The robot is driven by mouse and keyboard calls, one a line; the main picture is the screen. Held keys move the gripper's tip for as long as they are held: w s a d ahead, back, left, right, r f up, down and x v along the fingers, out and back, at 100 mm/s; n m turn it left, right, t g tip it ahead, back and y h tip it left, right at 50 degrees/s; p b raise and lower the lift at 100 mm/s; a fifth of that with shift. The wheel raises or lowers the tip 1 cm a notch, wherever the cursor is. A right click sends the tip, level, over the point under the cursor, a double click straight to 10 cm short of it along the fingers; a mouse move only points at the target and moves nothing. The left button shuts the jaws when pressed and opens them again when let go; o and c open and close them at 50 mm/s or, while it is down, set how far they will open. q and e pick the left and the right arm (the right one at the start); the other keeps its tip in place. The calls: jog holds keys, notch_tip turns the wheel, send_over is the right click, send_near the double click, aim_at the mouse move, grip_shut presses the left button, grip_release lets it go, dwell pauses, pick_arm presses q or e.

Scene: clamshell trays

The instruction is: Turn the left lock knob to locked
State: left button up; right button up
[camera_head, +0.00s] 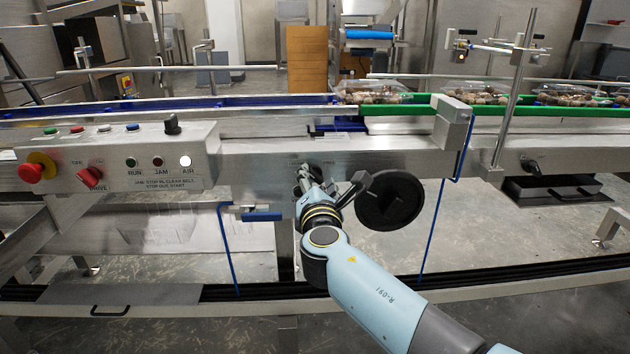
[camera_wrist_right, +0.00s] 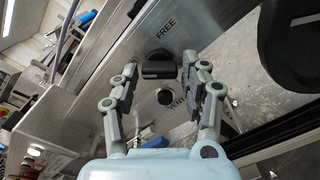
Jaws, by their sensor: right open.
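The left lock knob, a black knob (camera_wrist_right: 158,68) on a steel plate, shows in the right wrist view between my right gripper's fingers. In the head view my right gripper (camera_head: 308,180) reaches the steel beam and mostly hides the knob. My left gripper is not in view.
A large black disc (camera_head: 390,201) sits just right of my gripper. A control panel (camera_head: 120,156) with red buttons is at the left. Clamshell trays (camera_head: 372,92) lie on the green-edged conveyor. Another dark knob (camera_head: 532,167) is at the right. Blue rods hang below the beam.

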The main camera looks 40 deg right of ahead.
jog(key=v, duration=0.7)
dwell(0.3)
